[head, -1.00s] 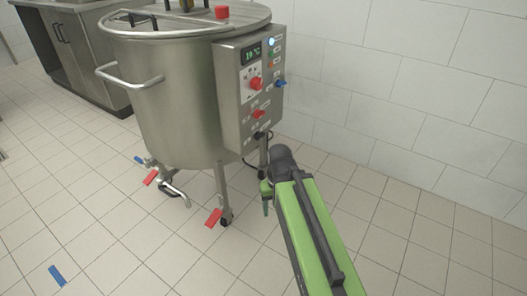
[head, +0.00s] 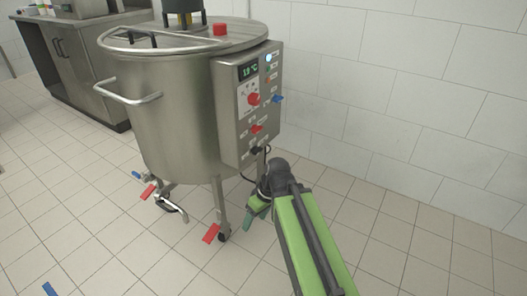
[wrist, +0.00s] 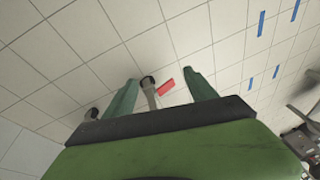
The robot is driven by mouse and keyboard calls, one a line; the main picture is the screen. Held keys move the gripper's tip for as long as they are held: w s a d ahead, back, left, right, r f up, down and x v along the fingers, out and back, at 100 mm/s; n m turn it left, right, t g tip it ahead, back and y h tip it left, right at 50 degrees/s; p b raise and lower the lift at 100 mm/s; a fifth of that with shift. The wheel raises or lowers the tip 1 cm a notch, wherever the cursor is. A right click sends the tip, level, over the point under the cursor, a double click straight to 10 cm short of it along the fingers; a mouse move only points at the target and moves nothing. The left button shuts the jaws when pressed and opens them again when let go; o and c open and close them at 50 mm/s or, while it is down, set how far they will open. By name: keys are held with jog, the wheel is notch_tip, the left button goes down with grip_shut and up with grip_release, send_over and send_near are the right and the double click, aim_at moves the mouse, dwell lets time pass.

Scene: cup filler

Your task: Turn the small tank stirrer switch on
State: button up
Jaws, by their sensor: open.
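The small steel tank (head: 170,120) stands on legs, with a control box (head: 232,125) on its right side. The box has a lit display, a red knob (head: 253,98), a red switch (head: 256,129), a blue switch (head: 278,98) and a black switch (head: 260,149). The labels are too small to read, so I cannot tell which is the stirrer switch. My gripper (head: 258,208) is low, below the control box and apart from it, pointing down. In the wrist view my gripper (wrist: 160,90) is open and empty, with its two green fingers apart over the floor.
A side handle (head: 128,93) and a low outlet valve (head: 172,206) stick out. A steel cabinet (head: 80,70) stands behind left. The white wall (head: 400,100) is close on the right.

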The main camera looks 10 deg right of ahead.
jog(key=w+d+r+n+t+y+p, duration=0.2)
jog(key=w+r+n+t+y+p, duration=0.35)
jog(key=r, duration=0.75)
jog(key=w+d+r+m+t+y, duration=0.2)
jog(key=w+d+r, duration=0.2)
jog(key=d+r, duration=0.3)
jog(key=m+t+h+p, duration=0.1)
jog(key=m, duration=0.1)
send_near(258, 150)
jog(key=shift+n, duration=0.25)
jog(key=b+x, duration=0.5)
jog(key=b, duration=0.1)
jog(key=shift+w+a+f, duration=0.2)
jog(key=shift+w+f, duration=0.05)
jog(key=shift+f, duration=0.05)
jog(key=shift+w+a+f, duration=0.15)
jog(key=shift+w+a, duration=0.25)
jog(key=shift+a, duration=0.05)
